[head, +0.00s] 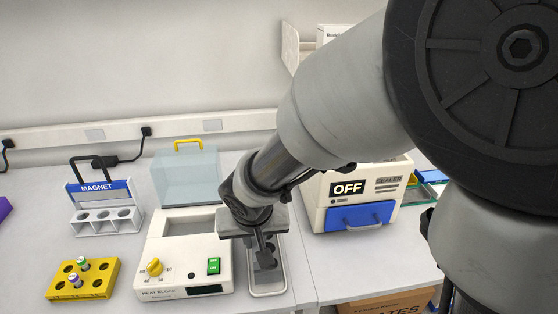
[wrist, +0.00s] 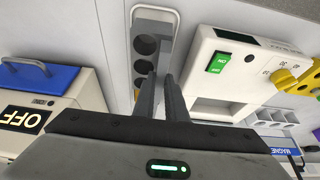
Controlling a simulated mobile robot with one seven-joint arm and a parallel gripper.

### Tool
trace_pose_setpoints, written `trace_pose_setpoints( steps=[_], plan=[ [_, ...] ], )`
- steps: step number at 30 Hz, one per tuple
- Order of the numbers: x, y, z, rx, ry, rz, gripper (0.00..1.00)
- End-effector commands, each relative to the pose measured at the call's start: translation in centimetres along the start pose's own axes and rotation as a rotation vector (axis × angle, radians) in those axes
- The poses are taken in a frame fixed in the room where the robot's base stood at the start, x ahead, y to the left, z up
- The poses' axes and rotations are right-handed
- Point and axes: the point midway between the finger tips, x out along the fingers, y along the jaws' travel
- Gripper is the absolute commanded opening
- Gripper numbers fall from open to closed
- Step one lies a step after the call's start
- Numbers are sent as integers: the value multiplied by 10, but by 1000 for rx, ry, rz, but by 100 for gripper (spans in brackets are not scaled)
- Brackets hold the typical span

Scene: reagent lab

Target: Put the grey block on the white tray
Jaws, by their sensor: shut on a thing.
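The grey block (wrist: 146,28), dark grey with a row of round holes, is between my fingers. My gripper (wrist: 160,78) is shut on it near one long side. In the head view, my gripper (head: 264,258) points down and partly hides the block (head: 268,277). The white tray (head: 268,294) is a narrow, rimmed tray between the heat block and the sealer. The block is within the tray's outline, and the tray's rim (wrist: 173,17) shows around it in the wrist view. I cannot tell whether the block touches the tray floor.
The heat block machine (head: 165,278), with an open clear lid, stands close left of the tray. The sealer (head: 350,190), marked OFF, stands right. A magnet rack (head: 105,215) and yellow tube rack (head: 85,282) are farther left. A bench seam runs just right of the tray.

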Motion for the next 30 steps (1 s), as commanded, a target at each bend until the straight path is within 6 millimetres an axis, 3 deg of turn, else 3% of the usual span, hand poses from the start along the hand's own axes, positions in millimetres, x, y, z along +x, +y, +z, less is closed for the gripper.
trace_pose_setpoints(
  steps=[6,17,18,21,30],
  plan=[
    [26,-1,10,-2,0,0,0],
    [28,-1,11,-1,2,-1,0],
    [29,0,12,-1,0,0,13],
    [28,0,12,-1,-1,0,30],
    [27,0,11,-1,-1,0,30]
  ],
)
